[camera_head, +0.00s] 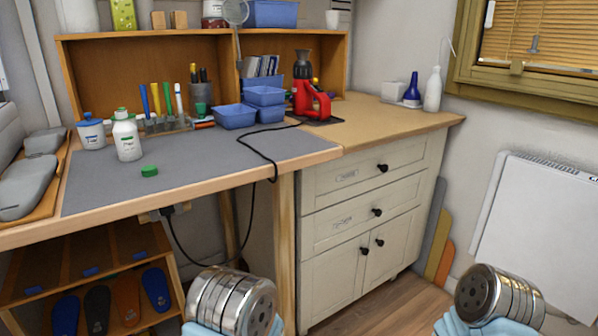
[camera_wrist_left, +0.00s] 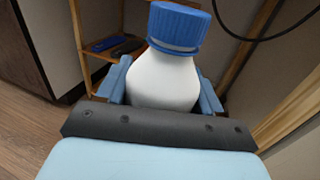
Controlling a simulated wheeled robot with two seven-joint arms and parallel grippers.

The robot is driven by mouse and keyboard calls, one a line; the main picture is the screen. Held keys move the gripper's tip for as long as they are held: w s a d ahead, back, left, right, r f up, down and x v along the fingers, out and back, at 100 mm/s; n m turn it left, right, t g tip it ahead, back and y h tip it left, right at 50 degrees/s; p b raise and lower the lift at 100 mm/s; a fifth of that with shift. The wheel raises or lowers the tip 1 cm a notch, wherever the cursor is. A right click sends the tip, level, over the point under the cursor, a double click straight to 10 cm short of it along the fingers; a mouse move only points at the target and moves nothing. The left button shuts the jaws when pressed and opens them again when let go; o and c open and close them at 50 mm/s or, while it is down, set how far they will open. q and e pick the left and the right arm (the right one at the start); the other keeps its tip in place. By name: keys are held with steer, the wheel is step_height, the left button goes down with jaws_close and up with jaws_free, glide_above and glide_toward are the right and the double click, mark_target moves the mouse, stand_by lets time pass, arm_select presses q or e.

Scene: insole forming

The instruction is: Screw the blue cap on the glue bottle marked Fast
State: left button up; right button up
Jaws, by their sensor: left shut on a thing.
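In the left wrist view a white bottle (camera_wrist_left: 163,82) with a ribbed blue cap (camera_wrist_left: 179,27) on its neck stands between the blue fingers of my left gripper (camera_wrist_left: 162,88), which is shut on it. No label shows on the side facing me, and I cannot tell how tight the cap is. The head view does not show this bottle. On the grey mat there stand another white bottle with a blue top (camera_head: 91,131) and a white bottle with a green top (camera_head: 127,138); their labels are unreadable. The jaws of my right gripper are not visible.
A green cap (camera_head: 149,171) lies on the grey mat (camera_head: 100,190). Behind are a pen rack (camera_head: 165,127), blue bins (camera_head: 235,116) and a red tool (camera_head: 306,95) with a black cable (camera_head: 262,157) hanging over the table edge. The mat's front middle is clear.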

arm_select(q)
steer(key=w+d+f+m+t+h, duration=0.2)
steer(key=d+m+t+h, duration=0.4)
steer(key=d, duration=0.9)
steer(key=m+h, duration=0.2)
steer(key=h, duration=0.2)
steer(key=shift+d+t+h, duration=0.3)
steer(key=shift+d+h, duration=0.1)
